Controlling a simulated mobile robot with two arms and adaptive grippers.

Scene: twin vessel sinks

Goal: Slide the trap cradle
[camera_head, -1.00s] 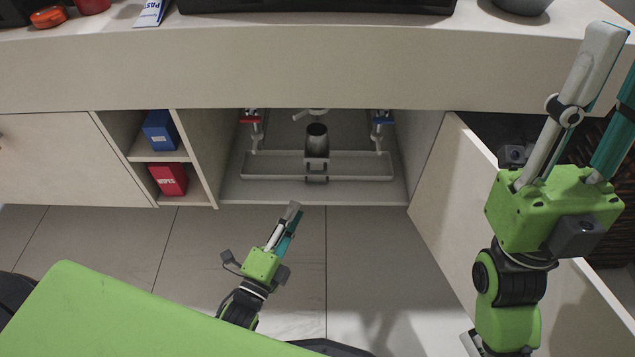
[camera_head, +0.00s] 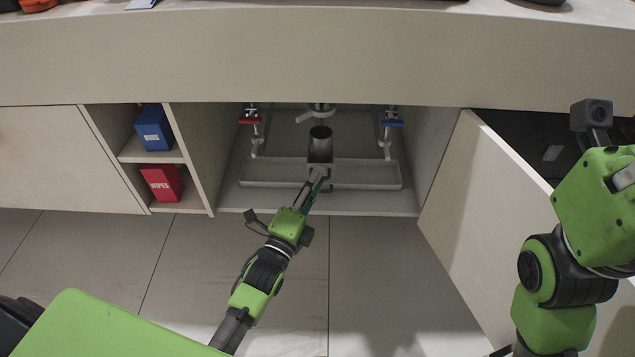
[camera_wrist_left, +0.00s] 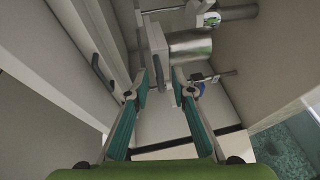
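The trap cradle (camera_head: 320,160) is a small light-grey carrier holding a metal cylinder (camera_head: 320,140). It stands at the long pale tray (camera_head: 270,173) in the open cabinet under the sinks. In the left wrist view the cylinder (camera_wrist_left: 192,47) lies sideways beyond the cradle's pale front plate (camera_wrist_left: 157,42). My left gripper (camera_head: 318,176) is at the cradle's front. Its fingers (camera_wrist_left: 160,88) are apart, in front of the plate; contact is not clear. My right gripper's green body (camera_head: 600,205) is at the right edge, with its fingers mostly cut off.
A red valve (camera_head: 250,120) and a blue valve (camera_head: 392,122) flank the drain. An open door or drawer front (camera_head: 490,220) stands at the right. The left shelves hold blue (camera_head: 153,128) and red (camera_head: 162,182) boxes. A dark handle (camera_wrist_left: 103,70) is beside the left fingers.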

